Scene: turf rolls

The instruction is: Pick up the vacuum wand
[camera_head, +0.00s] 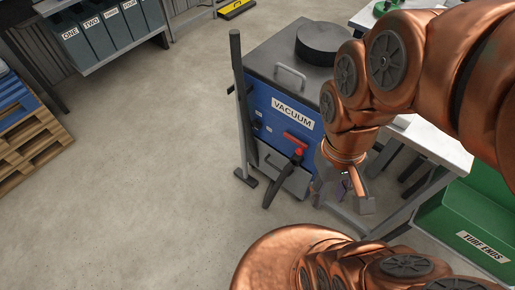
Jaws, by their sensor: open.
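The vacuum wand (239,92) is a long dark tube standing nearly upright along the left side of the blue vacuum (260,105). A dark flat foot (246,179) rests on the floor below it; I cannot tell whether it belongs to the wand. My gripper (342,196) is open and points down near the vacuum's lower right front, to the right of the wand and apart from it. Nothing shows between its fingers, though they are small and partly hidden by my wrist.
A red handle (295,142) and dark hose (282,183) stick out from the vacuum's front. A workbench (435,139) and a green turf ends bin (465,235) stand at right. Pallets (32,152) and labelled bins (103,33) are at left. The floor between is clear.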

